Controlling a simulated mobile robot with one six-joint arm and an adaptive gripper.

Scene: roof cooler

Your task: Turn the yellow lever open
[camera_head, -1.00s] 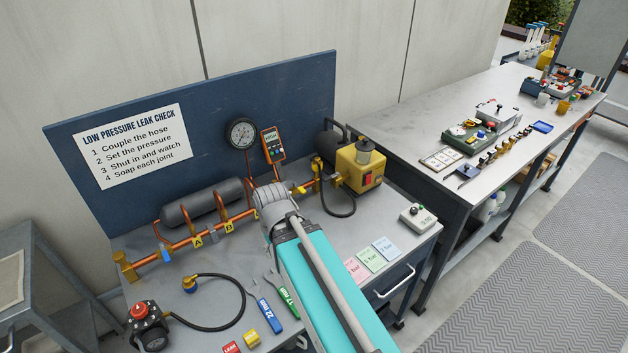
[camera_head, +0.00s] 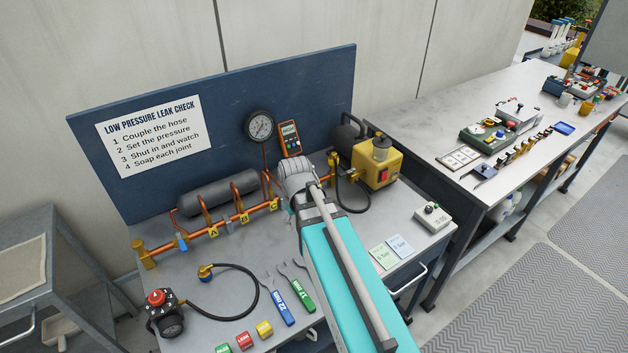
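A copper pipe (camera_head: 196,231) runs along the bench below a dark grey cylinder (camera_head: 217,192), with tags A, B and C. A small blue lever (camera_head: 181,243) and a grey one (camera_head: 228,226) hang from it. A yellow-brass fitting (camera_head: 333,163) stands at the pipe's right end, beside my wrist. I cannot make out a yellow lever for certain; my arm covers part of the pipe. My gripper is hidden behind my grey wrist and teal arm, so its fingers and any contact do not show.
A gauge (camera_head: 260,126) and orange meter (camera_head: 289,137) are at the back panel. A yellow pump unit (camera_head: 376,164) stands right of my wrist. A black regulator (camera_head: 164,314) with hose, two wrenches (camera_head: 275,297) and coloured blocks (camera_head: 243,339) occupy the front.

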